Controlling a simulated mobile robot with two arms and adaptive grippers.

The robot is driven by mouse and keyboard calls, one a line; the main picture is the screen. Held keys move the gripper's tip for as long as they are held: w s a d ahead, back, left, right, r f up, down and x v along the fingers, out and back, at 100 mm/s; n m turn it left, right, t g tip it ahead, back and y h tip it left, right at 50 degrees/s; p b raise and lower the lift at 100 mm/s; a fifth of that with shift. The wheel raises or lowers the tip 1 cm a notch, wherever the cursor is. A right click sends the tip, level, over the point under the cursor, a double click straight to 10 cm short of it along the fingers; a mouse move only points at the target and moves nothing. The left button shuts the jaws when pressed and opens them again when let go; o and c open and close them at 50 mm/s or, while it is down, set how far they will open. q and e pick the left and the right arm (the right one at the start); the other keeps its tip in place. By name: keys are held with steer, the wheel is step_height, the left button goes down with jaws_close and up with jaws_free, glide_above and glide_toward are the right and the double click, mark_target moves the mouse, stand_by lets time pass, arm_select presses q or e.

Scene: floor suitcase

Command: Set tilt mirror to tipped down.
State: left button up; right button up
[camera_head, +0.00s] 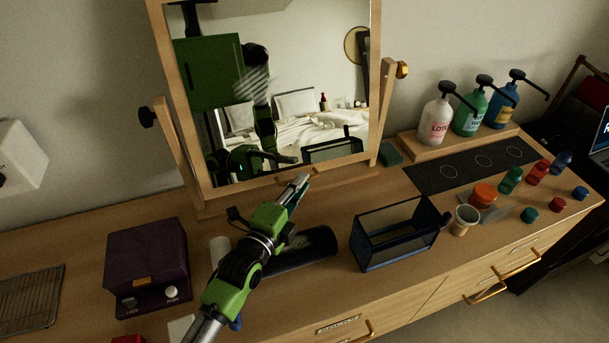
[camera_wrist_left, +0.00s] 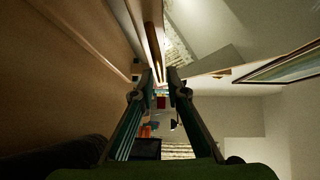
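The tilt mirror (camera_head: 281,75) stands at the back of the wooden counter. Its wooden frame hangs between two posts, with a dark knob (camera_head: 147,117) on the left and a brass knob (camera_head: 402,69) on the right. My left gripper (camera_head: 298,187) is just in front of the lower frame edge (camera_head: 255,183); I cannot tell whether it touches. In the left wrist view its two fingers (camera_wrist_left: 161,80) are apart with nothing clearly between them. A wooden bar (camera_wrist_left: 154,48) shows just beyond the fingertips. My right gripper is not directly in view.
A purple box (camera_head: 146,265) stands left of my arm. A dark cylinder (camera_head: 305,250) lies behind my forearm. A glass-sided bin (camera_head: 397,240) and a cup (camera_head: 464,220) stand to the right. Pump bottles (camera_head: 436,121) and several small jars (camera_head: 484,196) are farther right.

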arm_select(q)
steer(key=shift+x, duration=1.4)
steer(key=shift+c, duration=0.4)
steer(key=shift+a, duration=0.1)
jaws_close()
steer(key=shift+f, duration=0.1)
